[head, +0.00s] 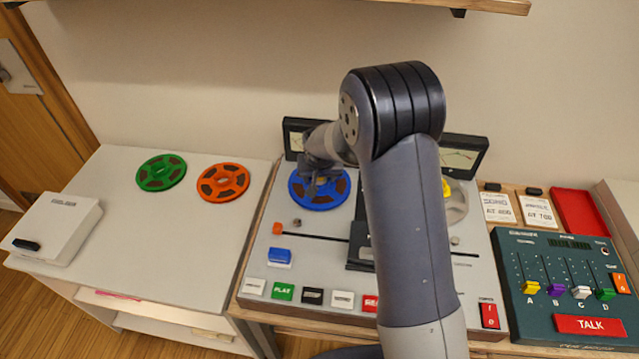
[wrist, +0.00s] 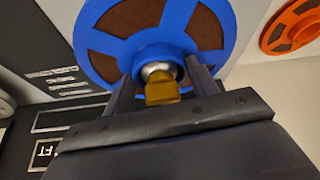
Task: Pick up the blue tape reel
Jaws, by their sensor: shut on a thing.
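The blue tape reel (head: 330,197) is at the left spindle of the tape machine in the head view, partly hidden by my gripper (head: 320,185). In the wrist view the blue reel (wrist: 105,35) fills the upper middle, with brown tape showing between its spokes. My gripper (wrist: 162,85) is shut on the reel's raised blue hub. A silver and brass spindle tip (wrist: 162,88) shows between the fingers. I cannot tell whether the reel is clear of the deck.
A green reel (head: 161,172) and an orange reel (head: 223,182) lie on the white table (head: 180,240) at left, with a white box (head: 58,228). A mixer panel (head: 540,300) is at right. A wooden shelf (head: 480,4) hangs above. The table's middle is clear.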

